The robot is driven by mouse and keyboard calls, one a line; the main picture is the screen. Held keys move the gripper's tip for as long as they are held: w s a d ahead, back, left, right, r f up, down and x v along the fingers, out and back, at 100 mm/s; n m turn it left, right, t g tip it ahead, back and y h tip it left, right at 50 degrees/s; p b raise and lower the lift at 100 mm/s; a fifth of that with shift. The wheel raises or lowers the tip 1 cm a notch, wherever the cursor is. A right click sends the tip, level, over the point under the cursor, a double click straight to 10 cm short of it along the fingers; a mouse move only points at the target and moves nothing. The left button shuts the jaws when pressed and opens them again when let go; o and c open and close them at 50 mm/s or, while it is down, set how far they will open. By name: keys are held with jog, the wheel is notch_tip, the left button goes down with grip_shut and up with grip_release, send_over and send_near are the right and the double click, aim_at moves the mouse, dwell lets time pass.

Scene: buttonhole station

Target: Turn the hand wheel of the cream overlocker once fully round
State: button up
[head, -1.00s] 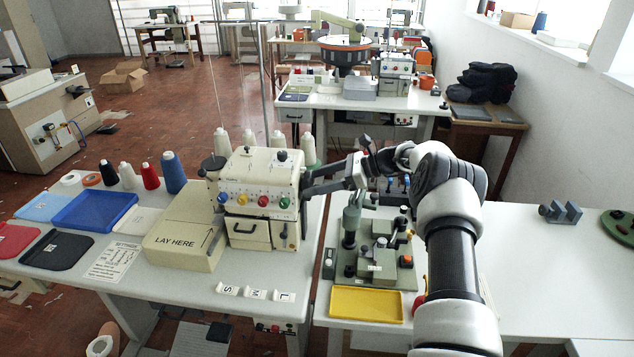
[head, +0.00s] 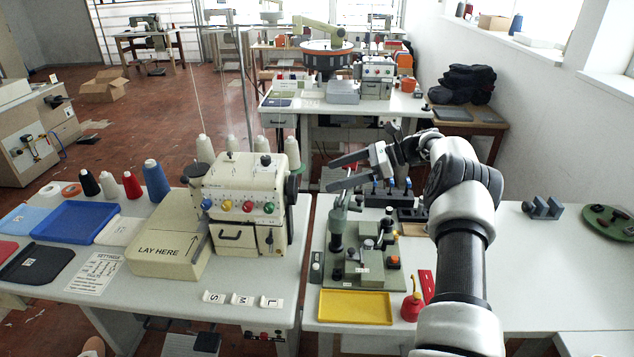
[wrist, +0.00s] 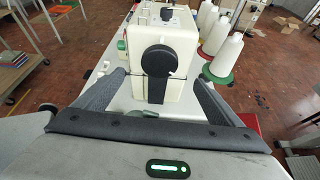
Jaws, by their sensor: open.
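The cream overlocker (head: 233,232) stands on the left table. Its dark hand wheel (head: 292,190) is on the right side, seen edge-on in the head view. In the wrist view the black, round hand wheel (wrist: 158,61) faces me on the end of the cream body, with a dark upright piece below it. My gripper (head: 331,174) is open and empty, to the right of the wheel with a visible gap. In the wrist view the fingers of my gripper (wrist: 159,78) stand wide apart, one on each side of the wheel, not touching it.
White thread cones (wrist: 226,57) stand beside the machine. The cream "LAY HERE" box (head: 165,252) is on its left. A green fixture (head: 362,255), a yellow tray (head: 355,308) and a red oil can (head: 411,305) lie on the right table, below and near my arm.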

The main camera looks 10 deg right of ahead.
jog(key=v, duration=0.6)
notch_tip(320, 180, up, 9)
jog(key=m+h+p, duration=0.7)
jog(key=m+h, duration=0.2)
jog(key=m, duration=2.6)
send_over(296, 184)
jog(key=s+d, duration=0.5)
jog(key=s, duration=0.1)
jog(key=x, duration=0.8)
jog(key=p+x, duration=0.1)
jog(key=x, duration=0.8)
jog(key=shift+w+d+f, duration=0.15)
jog(key=shift+w+f, duration=0.05)
jog(key=shift+w, duration=0.1)
